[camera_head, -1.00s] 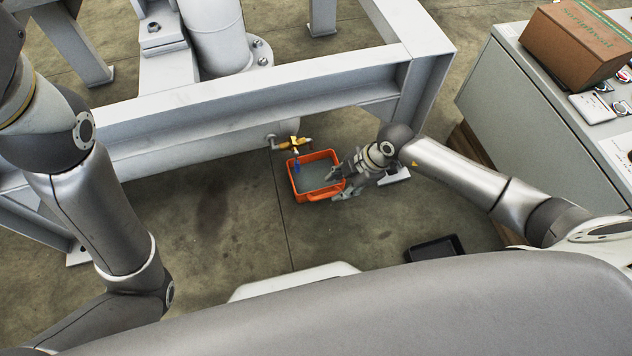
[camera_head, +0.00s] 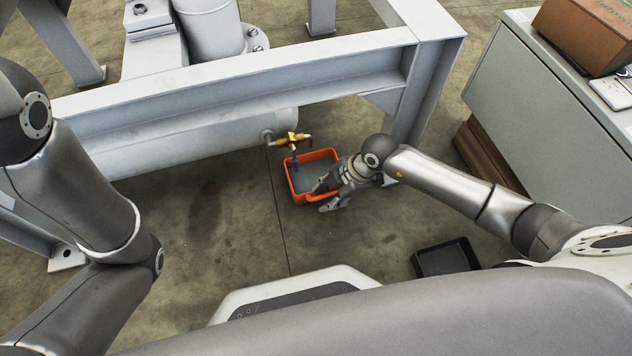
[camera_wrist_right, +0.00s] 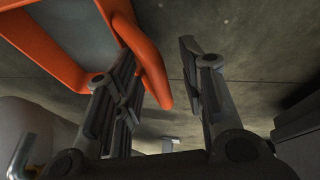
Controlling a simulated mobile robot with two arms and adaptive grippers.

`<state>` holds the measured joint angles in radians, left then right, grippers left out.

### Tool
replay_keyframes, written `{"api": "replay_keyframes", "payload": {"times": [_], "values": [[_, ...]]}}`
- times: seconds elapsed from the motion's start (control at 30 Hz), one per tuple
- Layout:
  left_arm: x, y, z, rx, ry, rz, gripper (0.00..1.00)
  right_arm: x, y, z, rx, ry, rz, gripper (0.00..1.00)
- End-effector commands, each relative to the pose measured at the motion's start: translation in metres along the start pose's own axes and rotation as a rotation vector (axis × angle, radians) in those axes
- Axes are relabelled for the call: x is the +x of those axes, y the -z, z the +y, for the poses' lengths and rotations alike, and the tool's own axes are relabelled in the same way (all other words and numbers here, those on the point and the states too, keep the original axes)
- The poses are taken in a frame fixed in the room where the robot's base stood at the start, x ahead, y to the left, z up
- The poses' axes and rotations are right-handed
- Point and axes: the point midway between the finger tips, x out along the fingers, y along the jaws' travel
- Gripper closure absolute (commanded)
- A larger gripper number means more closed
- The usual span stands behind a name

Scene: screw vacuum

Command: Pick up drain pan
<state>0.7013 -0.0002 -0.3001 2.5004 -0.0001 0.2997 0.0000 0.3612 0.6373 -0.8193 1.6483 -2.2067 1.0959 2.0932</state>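The drain pan (camera_head: 303,198) is an orange rectangular tray with a grey inside, on the floor below the brass valve (camera_head: 290,140). In the right wrist view, its orange rim and handle (camera_wrist_right: 151,62) show at upper left. My right gripper (camera_head: 324,196) is at the pan's right side, close to its near right edge. In the right wrist view, the gripper's fingers (camera_wrist_right: 158,62) are spread, with the handle between them, nearer the left finger. A gap shows between the handle and the right finger; contact with the left finger cannot be told. My left gripper is not in view.
A grey steel frame (camera_head: 250,82) with a horizontal beam stands behind and above the pan. A black tray (camera_head: 446,258) lies on the floor at lower right. A grey cabinet (camera_head: 540,120) with a cardboard box (camera_head: 590,32) stands at right. The floor left of the pan is clear.

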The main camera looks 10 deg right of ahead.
Motion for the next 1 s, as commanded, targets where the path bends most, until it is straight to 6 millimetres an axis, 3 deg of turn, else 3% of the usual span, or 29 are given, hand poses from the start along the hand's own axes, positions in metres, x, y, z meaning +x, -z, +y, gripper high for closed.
{"api": "replay_keyframes", "payload": {"times": [0.17, 0.47, 1.0], "values": [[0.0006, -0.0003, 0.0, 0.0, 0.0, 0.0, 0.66, -0.0006, 0.0003, 0.0002, 0.0, 0.0, 0.0, 0.64], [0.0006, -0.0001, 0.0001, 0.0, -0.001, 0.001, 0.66, -0.0006, 0.0002, 0.0001, 0.0, 0.0, 0.0, 1.0], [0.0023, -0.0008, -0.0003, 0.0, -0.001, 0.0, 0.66, -0.0029, 0.0013, 0.0014, 0.0, -0.002, 0.001, 1.0]]}}
